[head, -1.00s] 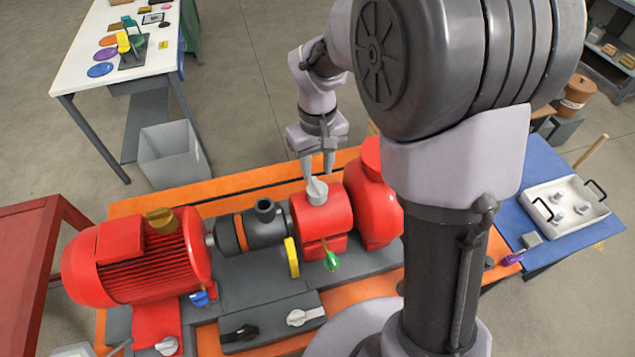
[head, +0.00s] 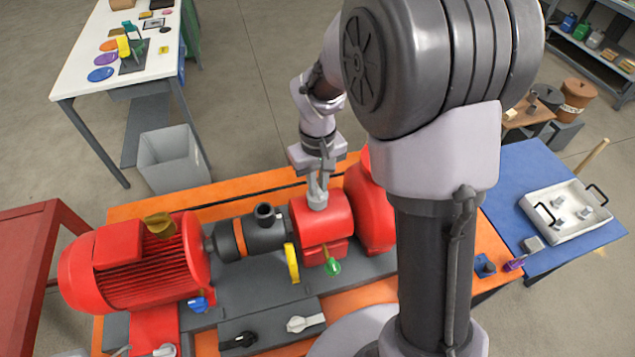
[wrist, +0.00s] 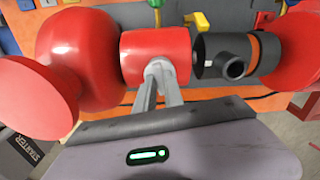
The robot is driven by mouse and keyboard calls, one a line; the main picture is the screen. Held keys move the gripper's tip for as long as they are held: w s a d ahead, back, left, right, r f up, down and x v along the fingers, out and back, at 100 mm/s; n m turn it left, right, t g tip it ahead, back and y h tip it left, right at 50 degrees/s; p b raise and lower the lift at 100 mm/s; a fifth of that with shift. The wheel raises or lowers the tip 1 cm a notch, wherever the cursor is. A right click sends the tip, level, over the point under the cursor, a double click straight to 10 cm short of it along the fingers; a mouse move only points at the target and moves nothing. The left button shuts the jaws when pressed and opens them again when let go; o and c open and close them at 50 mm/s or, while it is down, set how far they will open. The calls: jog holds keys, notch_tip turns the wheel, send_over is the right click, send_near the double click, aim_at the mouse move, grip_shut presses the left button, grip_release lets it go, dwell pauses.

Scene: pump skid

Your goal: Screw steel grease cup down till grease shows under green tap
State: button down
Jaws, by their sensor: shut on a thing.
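The steel grease cup (head: 317,202) sits upright on top of the red bearing housing (head: 322,222) in the middle of the skid. My gripper (head: 317,186) points down from above, its fingers shut on the cup. In the wrist view the fingers (wrist: 158,82) close on the grey cup (wrist: 157,67), hiding part of it. The green tap (head: 333,267) hangs at the front lower side of the same housing. The picture is too small to tell whether grease shows beneath it.
A yellow lever (head: 292,263) and dark coupling (head: 266,235) stand left of the housing, with the red motor (head: 140,262) beyond. A large red casing (head: 369,210) stands close on the right. A white tray (head: 570,222) lies on the blue table.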

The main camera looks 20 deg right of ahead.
jog(key=m+b, duration=0.2)
jog(key=m, duration=0.2)
jog(key=m+b, duration=0.1)
jog(key=m, duration=0.3)
jog(key=shift+m, duration=0.3)
dwell(0.6)
jog(key=c, duration=1.4)
grip_release()
jog(key=shift+c, duration=0.2)
jog(key=shift+r, duration=0.15)
notch_tip(320, 180, up, 17)
jog(key=p, duration=0.3)
jog(key=shift+r, duration=0.15)
